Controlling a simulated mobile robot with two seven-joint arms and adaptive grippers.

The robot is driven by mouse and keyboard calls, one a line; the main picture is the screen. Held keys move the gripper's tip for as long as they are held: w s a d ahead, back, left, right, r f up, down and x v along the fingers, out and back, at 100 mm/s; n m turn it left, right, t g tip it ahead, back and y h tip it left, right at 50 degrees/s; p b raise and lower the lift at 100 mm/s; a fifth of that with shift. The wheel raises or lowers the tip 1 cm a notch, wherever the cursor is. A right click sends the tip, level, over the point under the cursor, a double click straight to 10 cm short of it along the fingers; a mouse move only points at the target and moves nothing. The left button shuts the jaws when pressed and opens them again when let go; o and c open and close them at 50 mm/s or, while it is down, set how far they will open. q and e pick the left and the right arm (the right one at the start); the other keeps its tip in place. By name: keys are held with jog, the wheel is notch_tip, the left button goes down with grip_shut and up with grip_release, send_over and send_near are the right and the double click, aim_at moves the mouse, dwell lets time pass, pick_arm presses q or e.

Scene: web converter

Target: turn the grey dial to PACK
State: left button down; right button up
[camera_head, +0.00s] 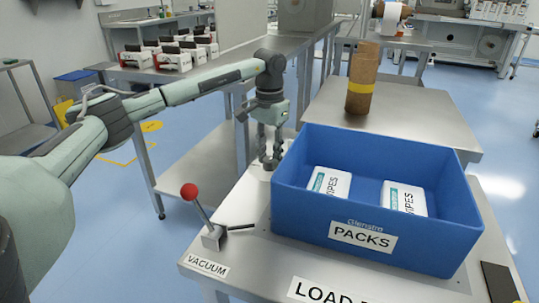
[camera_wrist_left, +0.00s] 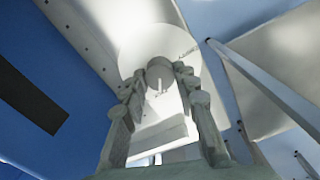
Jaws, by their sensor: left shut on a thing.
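My left gripper (camera_head: 269,158) reaches down to the metal table's far left part, beside the blue bin's left end. In the left wrist view the fingers (camera_wrist_left: 160,85) are shut on the grey dial (camera_wrist_left: 160,72), one finger on each side of its round knob. The dial sits in front of a pale round plate (camera_wrist_left: 135,45) with small lettering that is too blurred to read. I cannot tell which mark the dial points to, and I cannot make out PACK. In the head view the dial is not clearly visible. My right gripper is not in view.
A blue bin (camera_head: 345,222) labelled PACKS holds two white packs (camera_head: 330,182). A red-knobbed lever (camera_head: 190,190) stands at the table's left front, by a VACUUM label. A brown roll (camera_head: 362,78) stands on the table behind. Several white-and-red packs (camera_head: 172,58) sit at the back left.

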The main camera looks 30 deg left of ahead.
aim_at(269, 159)
pick_arm(q)
jog(key=c, duration=1.2)
grip_release()
notch_tip(269, 159, up, 12)
jog(key=shift+r, duration=0.1)
